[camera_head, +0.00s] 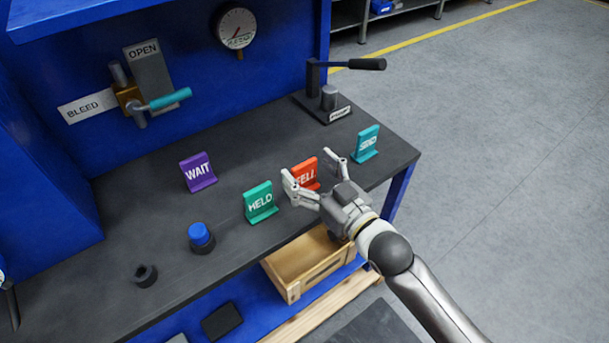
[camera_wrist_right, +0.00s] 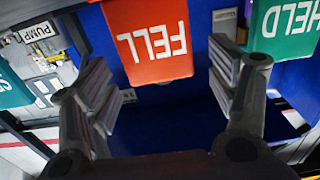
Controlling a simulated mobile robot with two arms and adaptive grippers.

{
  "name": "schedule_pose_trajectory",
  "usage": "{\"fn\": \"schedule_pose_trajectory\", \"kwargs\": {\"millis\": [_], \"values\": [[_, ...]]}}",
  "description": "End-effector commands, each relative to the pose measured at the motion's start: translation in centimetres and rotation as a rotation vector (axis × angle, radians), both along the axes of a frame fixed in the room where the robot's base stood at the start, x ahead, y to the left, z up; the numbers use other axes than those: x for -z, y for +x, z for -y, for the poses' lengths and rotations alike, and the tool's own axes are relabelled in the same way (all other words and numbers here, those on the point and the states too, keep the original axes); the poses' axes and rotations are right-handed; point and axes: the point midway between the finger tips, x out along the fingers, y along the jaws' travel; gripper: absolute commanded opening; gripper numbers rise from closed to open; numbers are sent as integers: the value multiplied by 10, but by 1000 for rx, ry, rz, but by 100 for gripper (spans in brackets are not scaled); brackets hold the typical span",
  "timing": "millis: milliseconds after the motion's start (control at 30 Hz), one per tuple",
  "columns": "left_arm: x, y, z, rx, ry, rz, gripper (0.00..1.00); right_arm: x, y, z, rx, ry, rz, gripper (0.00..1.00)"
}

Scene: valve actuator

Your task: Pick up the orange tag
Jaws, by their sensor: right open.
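The orange tag (camera_head: 304,172), lettered FELL, stands upright on the dark bench top between the green and teal tags. My right gripper (camera_head: 311,169) is open, with one finger on each side of the orange tag in the head view. In the right wrist view the orange tag (camera_wrist_right: 152,40) shows upside down between the two spread fingers (camera_wrist_right: 160,90), with a visible gap on both sides. Part of the tag is hidden behind a finger in the head view. I do not see my left gripper.
A green HELD tag (camera_head: 260,202) stands close left of the gripper, a teal tag (camera_head: 365,144) to its right and a purple WAIT tag (camera_head: 198,172) farther left. A lever unit (camera_head: 329,98) is behind. A wooden crate (camera_head: 299,273) sits below the bench's front edge.

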Motion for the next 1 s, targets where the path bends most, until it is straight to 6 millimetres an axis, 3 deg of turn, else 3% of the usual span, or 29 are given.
{"fn": "schedule_pose_trajectory", "kwargs": {"millis": [133, 433, 800, 1000], "values": [[-2, 0, -1, 0, 1, -1, 40, 0, 13, -9, 0, -1, -1, 79], [-2, 0, -2, 0, 2, -1, 40, 1, 15, -11, 0, 0, 0, 77], [-2, 0, -2, 0, 2, -1, 40, 1, 15, -11, 0, -1, -1, 30], [-2, 0, -2, 0, 2, 0, 40, 1, 15, -11, 0, 0, 0, 28]]}}
